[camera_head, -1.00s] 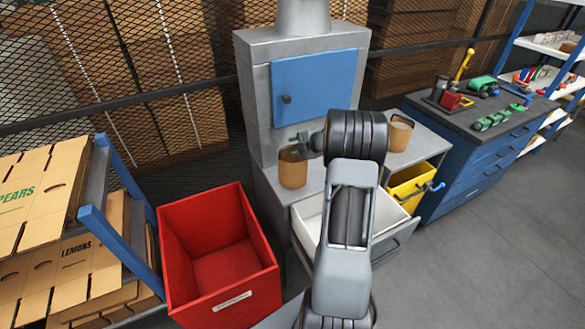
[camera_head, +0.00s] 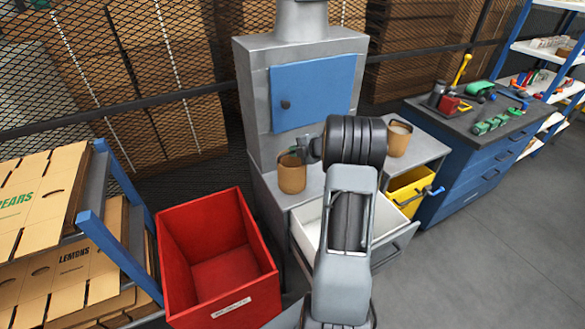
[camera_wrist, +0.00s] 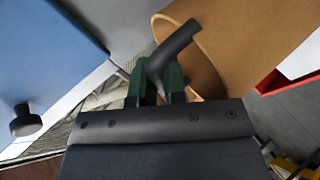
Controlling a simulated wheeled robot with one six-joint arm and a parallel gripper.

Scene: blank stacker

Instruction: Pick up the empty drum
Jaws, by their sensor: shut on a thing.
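A brown drum (camera_head: 292,177) appears to stand upright on the grey counter in front of the blue door; its inside is mostly hidden. My gripper (camera_head: 301,149) is at its top rim, on the right. In the wrist view my gripper (camera_wrist: 159,78) has its green-padded fingers shut on the dark bar handle of the drum (camera_wrist: 250,35), which fills the upper right. A second brown drum (camera_head: 398,141), with a pale top or filling, stands farther right on the counter.
A grey cabinet with a blue door (camera_head: 313,92) stands close behind the held drum. A red bin (camera_head: 222,275) is at front left, beside a rack of cardboard boxes (camera_head: 40,195).

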